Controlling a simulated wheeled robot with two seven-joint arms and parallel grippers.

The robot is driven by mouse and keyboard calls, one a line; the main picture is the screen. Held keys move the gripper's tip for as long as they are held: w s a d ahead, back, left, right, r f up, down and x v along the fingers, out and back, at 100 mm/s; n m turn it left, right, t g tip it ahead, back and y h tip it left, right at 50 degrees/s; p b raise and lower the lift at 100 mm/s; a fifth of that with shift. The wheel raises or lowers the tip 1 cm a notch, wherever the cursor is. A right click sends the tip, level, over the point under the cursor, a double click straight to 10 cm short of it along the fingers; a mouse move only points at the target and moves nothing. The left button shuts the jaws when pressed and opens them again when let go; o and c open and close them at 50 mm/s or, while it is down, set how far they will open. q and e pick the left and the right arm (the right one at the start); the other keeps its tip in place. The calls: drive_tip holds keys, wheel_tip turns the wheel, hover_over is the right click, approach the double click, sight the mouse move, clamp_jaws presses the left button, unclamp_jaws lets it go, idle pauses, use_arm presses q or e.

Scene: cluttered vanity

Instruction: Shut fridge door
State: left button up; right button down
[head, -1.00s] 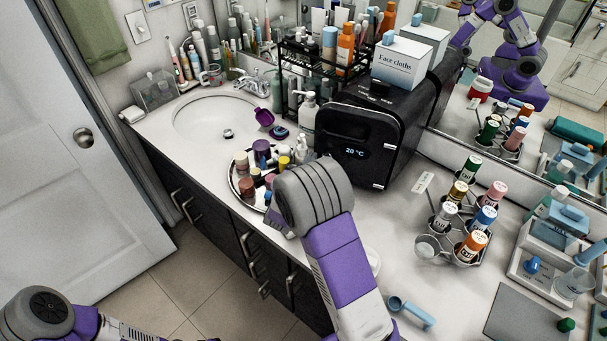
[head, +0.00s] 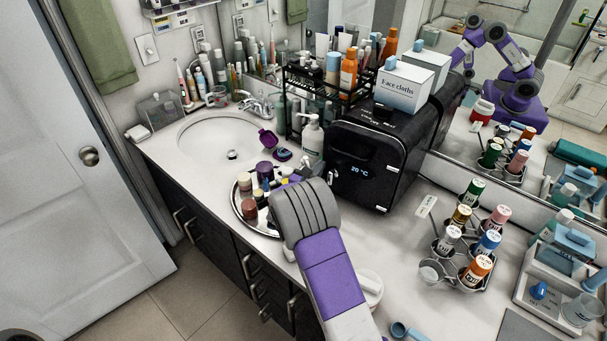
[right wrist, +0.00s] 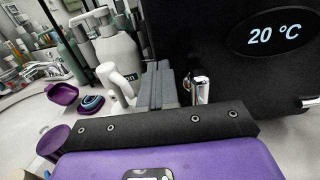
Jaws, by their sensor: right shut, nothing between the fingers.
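The fridge (head: 400,150) is a black mini fridge on the counter, its front showing a lit "20 °C" display. Its door (head: 365,185) looks flush with the body or nearly so; I cannot tell whether a thin gap remains. A small chrome handle (right wrist: 201,90) is at the door's left side. My right gripper (right wrist: 155,85) is shut and empty, just left of this handle; contact is unclear. In the head view my right wrist (head: 305,212) hides much of the gripper, in front of the fridge's left front corner. My left gripper is not in view.
A box of face cloths (head: 403,85) stands on the fridge. A round tray (head: 248,212) of small bottles lies left of my wrist, and a pump bottle (head: 312,140) stands behind. A bottle rack (head: 485,272) is at right. The counter before the fridge has free room.

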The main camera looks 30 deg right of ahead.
drive_tip(key=shift+w+d, duration=0.1)
drive_tip(key=shift+d, duration=0.6)
drive_tip(key=shift+a, duration=0.15)
drive_tip(key=w+a+p+v, duration=0.1)
drive_tip(key=w+p+v, duration=0.1)
drive_tip(key=v, duration=1.1)
wheel_tip(320, 180, up, 10)
drive_tip(key=m+g+y+p, duration=0.1)
drive_tip(key=g+y+p, duration=0.15)
drive_tip(key=p, duration=1.55)
drive_tip(key=p+x, duration=0.2)
drive_tip(key=x, duration=1.1)
drive_tip(key=shift+d+r+g+p, duration=0.25)
drive_tip(key=shift+d+g+p, duration=0.05)
drive_tip(key=shift+d+g, duration=0.2)
